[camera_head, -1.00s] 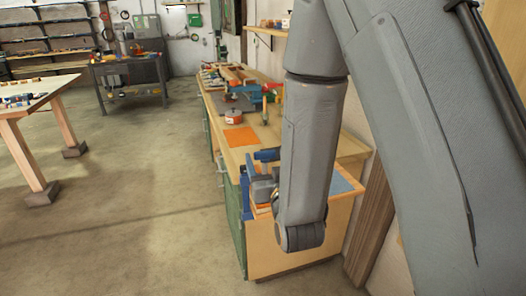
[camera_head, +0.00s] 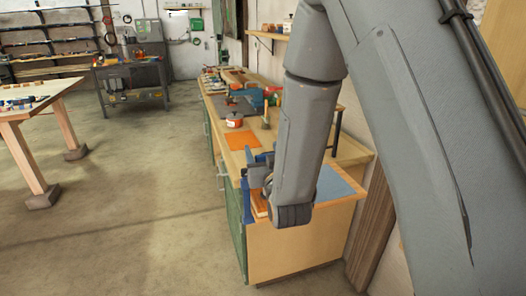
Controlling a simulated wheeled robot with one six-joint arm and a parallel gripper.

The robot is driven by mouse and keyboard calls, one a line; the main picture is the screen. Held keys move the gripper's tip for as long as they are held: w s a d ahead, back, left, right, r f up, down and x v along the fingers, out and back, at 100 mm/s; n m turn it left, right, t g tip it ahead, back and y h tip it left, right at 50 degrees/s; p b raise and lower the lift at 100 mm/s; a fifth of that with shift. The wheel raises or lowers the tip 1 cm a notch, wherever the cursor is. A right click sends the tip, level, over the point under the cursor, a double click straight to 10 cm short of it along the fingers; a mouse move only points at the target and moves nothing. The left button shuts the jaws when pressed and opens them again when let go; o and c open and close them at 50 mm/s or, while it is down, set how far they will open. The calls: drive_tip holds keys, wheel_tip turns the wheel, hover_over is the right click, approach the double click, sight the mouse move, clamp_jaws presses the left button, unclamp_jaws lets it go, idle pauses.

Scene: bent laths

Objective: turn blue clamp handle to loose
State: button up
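The blue clamp (camera_head: 247,196) is at the near left corner of the long workbench, with its upright bar in front of the green cabinet side. More blue parts (camera_head: 264,157) show just above, beside my arm. My gripper (camera_head: 257,177) is a small grey shape at the clamp, mostly hidden behind my forearm and wrist. I cannot see its fingertips, whether it is open or shut, or whether it touches the handle. The clamp's handle cannot be made out clearly. A bit of wooden lath (camera_head: 260,203) shows below the gripper.
The workbench (camera_head: 262,249) runs away along the right wall. On it are an orange sheet (camera_head: 242,140), a red and white tin (camera_head: 234,120), a blue-grey mat (camera_head: 332,184) and several tools farther back. A wooden table (camera_head: 40,90) stands at left. The floor (camera_head: 130,180) between is clear.

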sight(259, 158)
drive_tip(key=c, duration=0.7)
